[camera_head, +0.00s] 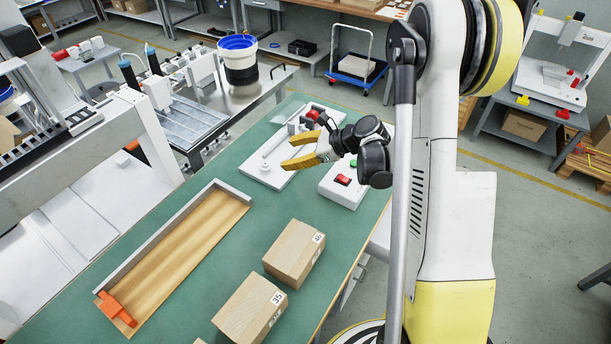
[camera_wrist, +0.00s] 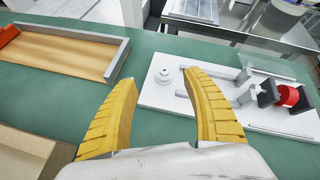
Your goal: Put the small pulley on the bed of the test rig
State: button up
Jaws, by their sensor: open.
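The test rig has a flat white bed (camera_head: 277,178) on the green bench, with rails, dark blocks and a red cylinder (camera_wrist: 288,95) towards its far end. A small white stepped round piece, which looks like the small pulley (camera_head: 265,168), sits upright on the near left end of the bed. It also shows in the wrist view (camera_wrist: 163,77). My gripper (camera_head: 289,152) is open with nothing between its yellow fingers. In the wrist view the fingertips (camera_wrist: 160,82) frame the pulley from either side, apparently without touching it.
A white control box (camera_head: 343,191) with red and green buttons stands just right of the bed. A wooden-floored tray (camera_head: 180,251) with a grey rim and orange end piece lies to the left. Cardboard boxes (camera_head: 294,252) stand at the front. Green bench between them is clear.

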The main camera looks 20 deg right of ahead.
jog(key=s+a+r+n+g+h, duration=0.2)
jog(key=s+a+r+n+h, duration=0.3)
jog(key=s+r+n, duration=0.65)
jog(key=s+r+n+h, duration=0.3)
jog(key=s+r+n, duration=0.1)
jog(key=s+n, duration=0.8)
jog(key=s, duration=0.3)
jog(key=shift+n+t, duration=0.35)
jog(key=shift+t, duration=0.05)
